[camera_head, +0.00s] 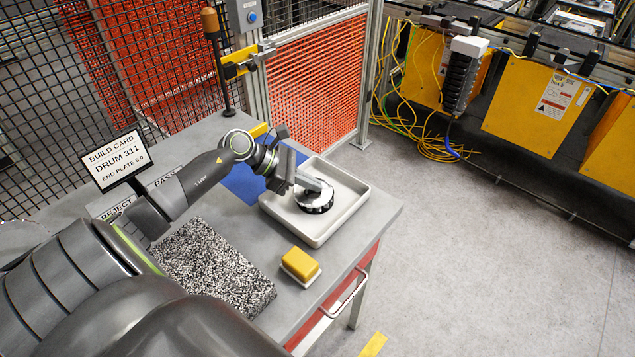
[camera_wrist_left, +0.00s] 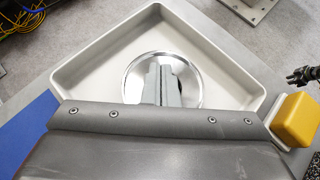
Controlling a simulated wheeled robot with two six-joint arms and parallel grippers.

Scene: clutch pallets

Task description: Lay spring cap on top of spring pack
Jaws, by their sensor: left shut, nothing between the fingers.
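A round part (camera_head: 315,201) with a dark notched side and a pale top sits in the pale tray (camera_head: 347,212). In the left wrist view its top is a shiny silver disc (camera_wrist_left: 132,84), flat in the tray (camera_wrist_left: 85,62). I cannot tell spring cap and spring pack apart here; the fingers hide the disc's middle. My left gripper (camera_head: 317,187) is right over the disc, its fingers (camera_wrist_left: 164,72) shut together with nothing between them. Whether the fingertips touch the disc is unclear. My right gripper does not show in the head view.
A yellow block on a white base (camera_head: 300,263) stands near the table's front edge. A speckled block (camera_head: 212,265), a blue mat (camera_head: 243,183) and a build card sign (camera_head: 113,158) share the table. A dark object (camera_wrist_left: 305,75) at the wrist view's right edge is unclear.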

